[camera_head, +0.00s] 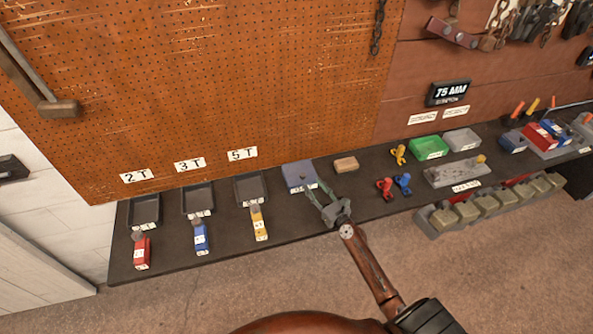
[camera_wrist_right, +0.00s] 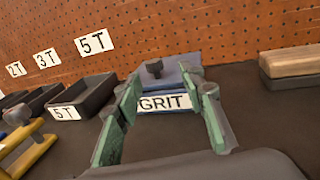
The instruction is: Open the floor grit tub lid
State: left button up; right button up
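The blue grit tub (camera_head: 300,188) stands on the dark bench mat, close to the pegboard; its white GRIT label (camera_wrist_right: 165,102) faces my right wrist camera. Its blue lid (camera_head: 298,172) lies flat on top and looks closed, with a dark knob (camera_wrist_right: 154,67) on it. My right gripper (camera_head: 316,187) reaches in from the front right at the tub. In the wrist view its green-padded fingers (camera_wrist_right: 163,88) are spread on both sides of the label, with nothing between the pads. I cannot tell whether the fingertips touch the tub. My left gripper is not in view.
Left of the tub are dark trays (camera_head: 249,188) marked 2T, 3T and 5T, with red, blue and yellow tagged pieces before them. A wooden block (camera_head: 345,164) lies right of the tub. Yellow, red and blue shackles (camera_head: 403,184) and a green bin (camera_head: 429,148) are farther right.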

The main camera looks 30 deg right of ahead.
aim_at(304, 178)
jog(key=w, duration=0.4)
jog(key=w+a, duration=0.1)
jog(key=w, duration=0.1)
jog(key=shift+w, duration=0.3)
jog(key=shift+w+b, duration=0.3)
jog(key=shift+w, duration=0.25)
jog(key=c, duration=0.8)
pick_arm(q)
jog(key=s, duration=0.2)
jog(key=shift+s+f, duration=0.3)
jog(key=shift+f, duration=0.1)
pick_arm(e)
grip_shut()
